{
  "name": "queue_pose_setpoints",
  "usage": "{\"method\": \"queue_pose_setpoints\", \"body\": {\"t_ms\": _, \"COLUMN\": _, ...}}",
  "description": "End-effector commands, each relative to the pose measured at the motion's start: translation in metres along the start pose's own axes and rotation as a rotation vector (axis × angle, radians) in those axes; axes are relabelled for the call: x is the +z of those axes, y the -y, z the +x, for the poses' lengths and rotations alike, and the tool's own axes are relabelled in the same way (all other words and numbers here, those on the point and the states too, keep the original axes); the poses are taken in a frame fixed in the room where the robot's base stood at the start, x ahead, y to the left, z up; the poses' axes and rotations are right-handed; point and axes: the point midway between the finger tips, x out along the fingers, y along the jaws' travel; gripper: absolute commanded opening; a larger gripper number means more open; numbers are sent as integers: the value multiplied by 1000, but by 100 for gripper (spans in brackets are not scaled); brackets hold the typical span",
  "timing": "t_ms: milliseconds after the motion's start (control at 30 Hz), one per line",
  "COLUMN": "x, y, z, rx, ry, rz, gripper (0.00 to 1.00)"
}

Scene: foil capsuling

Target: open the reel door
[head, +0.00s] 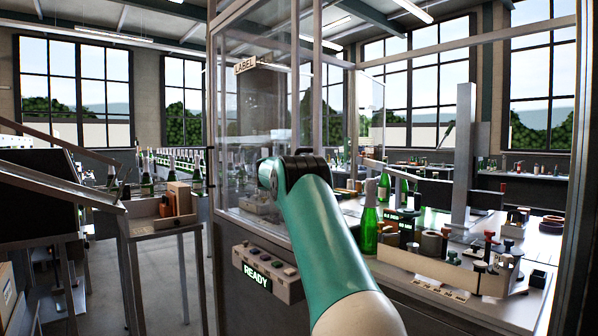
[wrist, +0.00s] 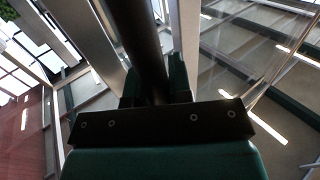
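The clear-panelled cabinet (head: 250,130) with a "LABEL" sign stands in front of me in the head view. Which pane is the reel door, and whether it is ajar, I cannot tell. My teal arm covers part of the cabinet front and hides my gripper in the head view. In the wrist view, a dark round bar (wrist: 143,40), probably a door handle, runs from the top edge down between my two green fingers (wrist: 153,88). The fingers sit close on both sides of the bar and look shut on it. The bar's far end is out of view.
A control box (head: 268,272) reading "READY" is on the cabinet's front below the pane. A worktable (head: 530,245) with green bottles (head: 370,215) and a tool rack (head: 440,265) stands at right. A small stand (head: 160,226) is at left, with open floor beside it.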

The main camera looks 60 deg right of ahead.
Motion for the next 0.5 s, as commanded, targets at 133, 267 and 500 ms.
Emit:
{"method": "queue_pose_setpoints", "body": {"t_ms": 133, "x": 0, "y": 0, "z": 0, "rx": 1, "ry": 0, "rz": 0, "gripper": 44}}
{"method": "queue_pose_setpoints", "body": {"t_ms": 267, "x": 0, "y": -1, "z": 0, "rx": 1, "ry": 0, "rz": 0, "gripper": 44}}
{"method": "queue_pose_setpoints", "body": {"t_ms": 500, "x": 2, "y": -1, "z": -7, "rx": 2, "ry": 1, "rz": 0, "gripper": 44}}
